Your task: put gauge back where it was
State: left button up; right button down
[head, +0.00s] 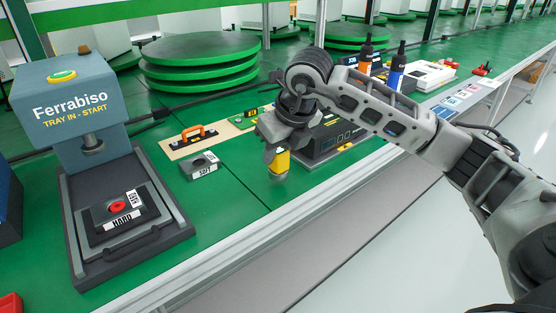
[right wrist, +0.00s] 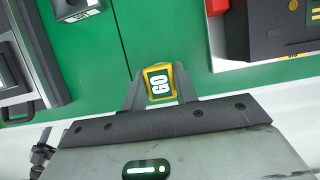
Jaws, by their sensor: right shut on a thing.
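A tan board (head: 178,151) with an orange-handled tool (head: 195,134) lies behind and to the left. My left gripper is not in view.
A grey block marked SOFT (head: 199,166) lies left of the gauge. The Ferrabiso press (head: 75,100) stands further left, with a HARD block (head: 117,213) in its tray. A dark device (head: 340,139) is close on the right. Bottles (head: 397,70) stand beyond. Green table between SOFT and the gauge is clear.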

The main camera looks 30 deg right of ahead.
jog(key=shift+f, duration=1.1)
jog(key=shift+f, duration=0.1)
jog(key=c, duration=1.1)
grip_release()
